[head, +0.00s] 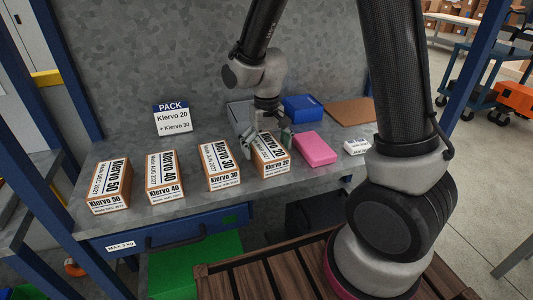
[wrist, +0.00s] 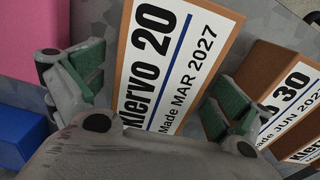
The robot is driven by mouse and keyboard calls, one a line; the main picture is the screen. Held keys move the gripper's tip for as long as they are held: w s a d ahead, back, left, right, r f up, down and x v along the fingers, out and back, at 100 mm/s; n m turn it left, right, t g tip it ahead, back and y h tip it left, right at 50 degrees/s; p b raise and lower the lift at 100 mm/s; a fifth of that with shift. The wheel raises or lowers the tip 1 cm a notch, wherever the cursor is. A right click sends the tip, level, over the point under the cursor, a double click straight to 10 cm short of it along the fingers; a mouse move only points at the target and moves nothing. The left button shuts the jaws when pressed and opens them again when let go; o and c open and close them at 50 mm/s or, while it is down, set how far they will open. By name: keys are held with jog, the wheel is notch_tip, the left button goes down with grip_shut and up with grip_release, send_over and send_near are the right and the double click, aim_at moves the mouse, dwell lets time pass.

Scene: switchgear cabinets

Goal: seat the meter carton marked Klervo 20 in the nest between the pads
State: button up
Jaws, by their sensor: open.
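The Klervo 20 carton (head: 270,155), brown with a white printed label, stands on the grey bench at the right end of a row of cartons. In the wrist view the Klervo 20 carton (wrist: 165,65) lies between my fingers, its label reading Made MAR 2027. My gripper (head: 267,142) is open over this carton, one green-padded finger to each side. In the wrist view my gripper (wrist: 152,92) shows gaps between its pads and the carton. I cannot clearly make out the nest; a grey panel-like thing (head: 238,112) behind my gripper is partly hidden.
Klervo 30 (head: 222,165), Klervo 40 (head: 164,177) and Klervo 50 (head: 108,187) cartons stand left. A pink block (head: 315,148), blue box (head: 303,107), small white box (head: 357,146) and brown board (head: 350,111) are right. A PACK sign (head: 173,118) names Klervo 20 and Klervo 30.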

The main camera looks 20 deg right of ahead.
aim_at(266, 145)
jog(key=c, duration=1.4)
notch_tip(266, 145, up, 10)
jog(key=shift+r, duration=0.1)
jog(key=shift+c, duration=0.2)
